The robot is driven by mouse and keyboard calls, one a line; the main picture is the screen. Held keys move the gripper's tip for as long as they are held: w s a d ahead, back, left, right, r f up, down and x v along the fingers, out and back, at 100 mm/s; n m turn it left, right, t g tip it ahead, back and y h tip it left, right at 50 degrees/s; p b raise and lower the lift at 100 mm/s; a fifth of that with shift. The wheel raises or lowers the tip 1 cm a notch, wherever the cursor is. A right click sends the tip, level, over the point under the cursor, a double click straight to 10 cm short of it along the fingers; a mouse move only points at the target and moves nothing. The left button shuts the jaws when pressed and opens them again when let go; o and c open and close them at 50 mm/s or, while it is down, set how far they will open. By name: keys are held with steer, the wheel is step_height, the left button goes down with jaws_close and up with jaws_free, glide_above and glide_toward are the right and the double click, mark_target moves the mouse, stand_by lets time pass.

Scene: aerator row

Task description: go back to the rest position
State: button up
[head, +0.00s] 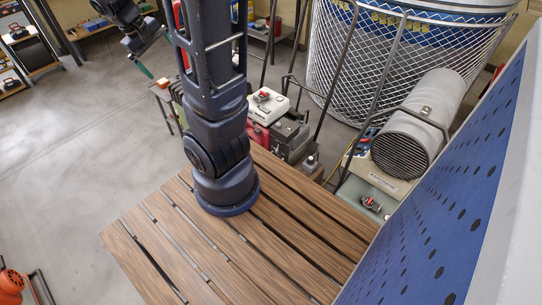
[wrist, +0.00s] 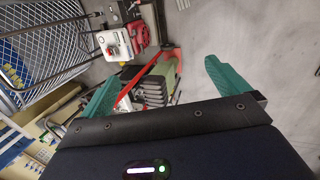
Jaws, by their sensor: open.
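My gripper (wrist: 160,72) shows in the wrist view with its two teal fingers spread wide apart. Nothing is held between them; the gap shows floor and machines farther off. In the head view, one teal finger of my gripper (head: 144,69) shows at the upper left, above the concrete floor. The rest of the gripper is partly hidden there by my own arm, which rises through the middle of the picture.
A wire-mesh bin (head: 400,65) stands at the upper right beside a grey cylindrical heater (head: 418,122). A red and white engine unit (head: 267,106) stands behind the slatted wooden surface (head: 300,235). A blue perforated panel (head: 440,225) rises at right. The left floor is largely clear.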

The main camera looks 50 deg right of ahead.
steer(key=w+d+f+n+g+h, duration=0.1)
steer(key=w+d+f+n+h, duration=0.2)
steer(key=f, duration=0.9)
steer(key=w+d+f+n+g+h, duration=0.2)
steer(key=w+d+f+h, duration=0.3)
steer(key=f, duration=0.6)
steer(key=w+d+f+n+g+h, duration=0.1)
steer(key=w+d+f+n, duration=0.3)
steer(key=f, duration=0.8)
steer(key=s+d+f+n+t, duration=0.1)
steer(key=s+f+n+t, duration=0.15)
steer(key=s+f, duration=0.65)
steer(key=s+d+f+n+t, duration=0.1)
steer(key=s+f+n, duration=0.15)
steer(key=f, duration=1.25)
steer(key=s+d+f+n+t, duration=0.1)
steer(key=s+f+n, duration=0.35)
steer(key=f, duration=0.85)
steer(key=s+d+f+m, duration=0.1)
steer(key=d+f, duration=0.2)
steer(key=d, duration=0.6)
steer(key=shift+h, duration=0.3)
steer(key=shift+a, duration=0.1)
steer(key=v, duration=1)
